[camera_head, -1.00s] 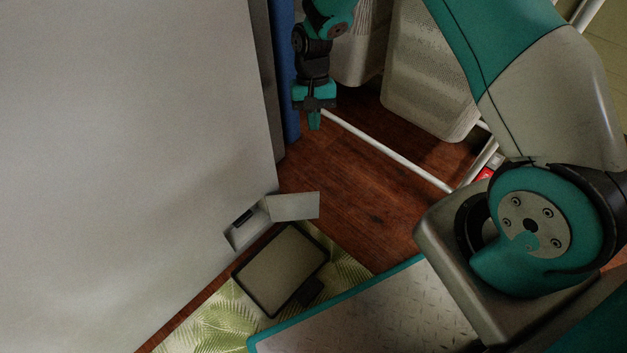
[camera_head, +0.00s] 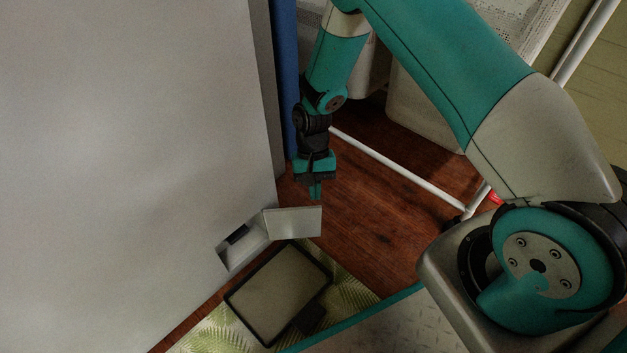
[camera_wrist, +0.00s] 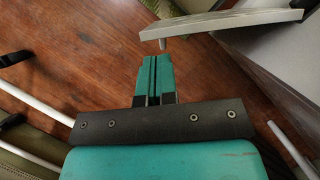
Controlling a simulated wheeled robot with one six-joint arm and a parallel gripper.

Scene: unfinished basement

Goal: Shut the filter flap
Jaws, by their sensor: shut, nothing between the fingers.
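The filter flap (camera_head: 293,222) is a light grey panel standing open, swung out to the right from a small recess (camera_head: 241,243) low in the big grey cabinet front. My gripper (camera_head: 316,192) points down just above and behind the flap's outer end, with its fingers together and empty. In the wrist view the flap (camera_wrist: 235,20) crosses the upper right, and my closed teal fingertips (camera_wrist: 154,75) are below and left of it with a small gap. The inside of the recess shows only in part, with a dark piece in it.
A dark-rimmed tray or scale (camera_head: 278,292) lies on a leaf-patterned mat (camera_head: 212,332) below the flap. A white rack bar (camera_head: 395,171) runs across the wooden floor at right. Light baskets (camera_head: 425,118) stand behind. Some floor right of the flap is clear.

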